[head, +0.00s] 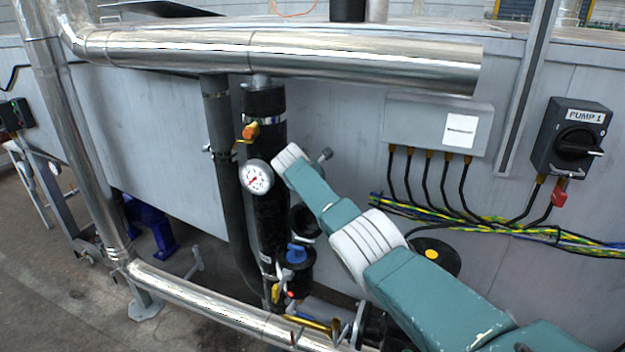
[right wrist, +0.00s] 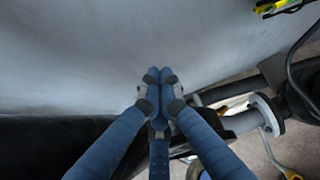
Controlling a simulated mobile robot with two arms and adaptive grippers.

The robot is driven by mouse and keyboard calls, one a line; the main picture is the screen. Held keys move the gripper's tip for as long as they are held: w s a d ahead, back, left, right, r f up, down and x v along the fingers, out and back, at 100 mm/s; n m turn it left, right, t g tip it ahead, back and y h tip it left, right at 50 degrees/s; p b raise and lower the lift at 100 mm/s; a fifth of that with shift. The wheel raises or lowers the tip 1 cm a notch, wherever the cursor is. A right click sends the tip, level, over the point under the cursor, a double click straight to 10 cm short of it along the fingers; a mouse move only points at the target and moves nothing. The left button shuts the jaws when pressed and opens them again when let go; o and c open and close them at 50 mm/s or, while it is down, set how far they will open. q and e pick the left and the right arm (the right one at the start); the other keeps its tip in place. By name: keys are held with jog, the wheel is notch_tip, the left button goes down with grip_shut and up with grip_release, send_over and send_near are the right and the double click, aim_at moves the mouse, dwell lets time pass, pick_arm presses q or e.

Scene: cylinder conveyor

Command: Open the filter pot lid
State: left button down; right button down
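My right arm comes in from the right in the head view, reaching to beside the round pressure gauge (head: 257,177) on a black vertical pipe (head: 266,125). Its gripper is hidden behind the arm there. In the right wrist view the right gripper (right wrist: 160,76) has its blue fingers together at the tips, with nothing visible between them, in front of a grey wall. A fitting with a blue knob (head: 296,253) sits low beside the black pipe. I cannot clearly tell which part is the filter pot lid. My left gripper is not in view.
Shiny metal pipes run across the top (head: 370,62) and low front (head: 215,305). An orange-handled valve (head: 250,131) sits above the gauge. A grey junction box (head: 420,115) with cables and the PUMP 1 switch (head: 575,140) are on the wall. A flanged pipe (right wrist: 268,115) lies right of the fingers.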

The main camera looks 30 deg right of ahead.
notch_tip(320, 180, down, 4)
jog(key=s+a, duration=0.2)
jog(key=s+a+r, duration=0.1)
jog(key=a+r, duration=0.1)
jog(key=r, duration=0.4)
jog(key=s+a+r, duration=0.2)
jog(key=r, duration=0.3)
jog(key=shift+s+r, duration=0.25)
jog(key=shift+r, duration=0.1)
